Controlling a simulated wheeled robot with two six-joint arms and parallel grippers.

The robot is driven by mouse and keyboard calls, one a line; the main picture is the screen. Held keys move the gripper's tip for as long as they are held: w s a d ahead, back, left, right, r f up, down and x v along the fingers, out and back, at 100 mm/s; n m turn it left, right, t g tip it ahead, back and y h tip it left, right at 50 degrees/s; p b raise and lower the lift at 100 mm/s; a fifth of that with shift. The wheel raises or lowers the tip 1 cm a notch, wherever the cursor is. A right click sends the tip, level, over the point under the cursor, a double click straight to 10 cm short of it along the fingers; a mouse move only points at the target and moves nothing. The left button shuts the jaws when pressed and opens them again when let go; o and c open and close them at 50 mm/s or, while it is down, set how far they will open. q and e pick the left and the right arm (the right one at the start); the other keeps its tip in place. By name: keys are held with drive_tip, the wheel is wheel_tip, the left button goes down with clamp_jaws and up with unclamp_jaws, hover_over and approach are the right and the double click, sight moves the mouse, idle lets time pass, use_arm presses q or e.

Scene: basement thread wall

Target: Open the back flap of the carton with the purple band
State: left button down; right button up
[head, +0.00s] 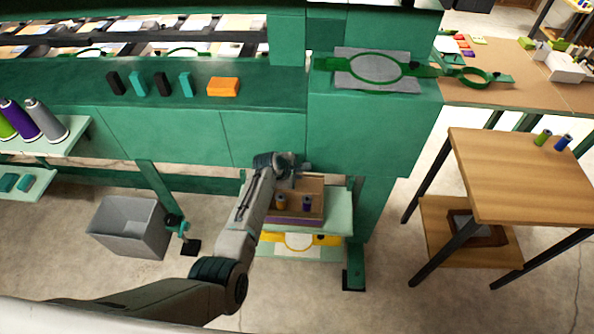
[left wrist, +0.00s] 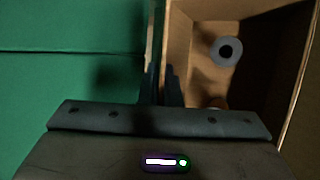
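The carton with the purple band (head: 292,222) stands on a pale green shelf below the green machine. My left gripper (head: 297,168) is over the carton's back side. In the left wrist view its dark fingers (left wrist: 161,88) are close together beside a thin, pale cardboard edge (left wrist: 150,40); I cannot tell if they touch it. The carton's inside (left wrist: 205,70) holds a grey-topped spool (left wrist: 226,51). The back flap is not clearly seen. My right gripper is not in view.
The green machine panel (head: 370,140) rises close behind the carton. A yellow-and-white item (head: 300,241) lies below the shelf. A grey bin (head: 130,227) stands at left. A wooden table (head: 510,175) with two spools stands at right, with clear floor between.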

use_arm(q)
drive_tip(key=shift+w+r+g, duration=0.15)
drive_tip(key=shift+w+g, duration=0.25)
drive_tip(key=shift+g, duration=0.6)
drive_tip(key=c, duration=1.6)
unclamp_jaws()
drive_tip(key=shift+c, duration=0.2)
drive_tip(key=shift+p, duration=0.3)
drive_tip(key=v, duration=1)
drive_tip(key=shift+r, duration=0.3)
drive_tip(key=shift+s+a, duration=0.1)
drive_tip(key=shift+a, duration=0.05)
